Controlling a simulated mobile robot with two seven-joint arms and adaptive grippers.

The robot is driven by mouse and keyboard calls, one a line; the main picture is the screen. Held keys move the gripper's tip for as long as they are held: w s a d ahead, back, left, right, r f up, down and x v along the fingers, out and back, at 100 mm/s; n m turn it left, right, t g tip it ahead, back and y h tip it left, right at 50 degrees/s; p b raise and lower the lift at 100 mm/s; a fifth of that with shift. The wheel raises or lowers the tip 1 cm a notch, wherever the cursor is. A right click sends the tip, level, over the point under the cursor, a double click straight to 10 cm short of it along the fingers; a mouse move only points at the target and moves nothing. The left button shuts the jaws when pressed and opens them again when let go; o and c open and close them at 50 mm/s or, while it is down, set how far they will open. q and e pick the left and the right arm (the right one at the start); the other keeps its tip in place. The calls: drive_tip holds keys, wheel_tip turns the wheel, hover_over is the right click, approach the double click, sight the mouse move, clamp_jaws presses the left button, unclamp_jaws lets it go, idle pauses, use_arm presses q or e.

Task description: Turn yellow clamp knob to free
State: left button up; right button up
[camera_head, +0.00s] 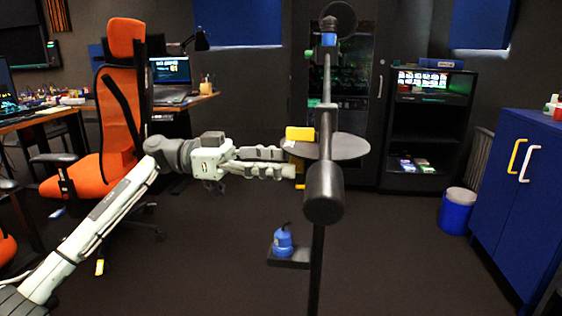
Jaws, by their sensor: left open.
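A dark stand with a vertical pole (318,260) rises in front of me. A small yellow knob (299,186) sticks out to the left of the cylinder. A larger yellow block (300,134) sits at the plate's left edge. I cannot tell for certain which yellow part is the clamp knob. My left gripper (288,162) comes in from the left with its fingers apart, just below the yellow block and above the small knob. Contact cannot be told. My right gripper is not in view.
A blue object (283,240) stands on a dark base low behind the pole. An orange chair (118,120) is at the left, near a desk with a laptop (171,80). A blue cabinet (522,200) and a blue bin (457,213) are at the right. The floor between is mostly clear.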

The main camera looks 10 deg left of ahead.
use_arm(q)
clamp_jaws()
drive_tip(key=m+p, duration=0.2)
drive_tip(key=m, duration=0.4)
drive_tip(key=shift+m, duration=0.4)
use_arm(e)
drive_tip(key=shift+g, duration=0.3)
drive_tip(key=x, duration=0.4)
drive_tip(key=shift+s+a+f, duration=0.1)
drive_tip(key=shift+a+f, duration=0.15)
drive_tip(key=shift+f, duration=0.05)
use_arm(q)
unclamp_jaws()
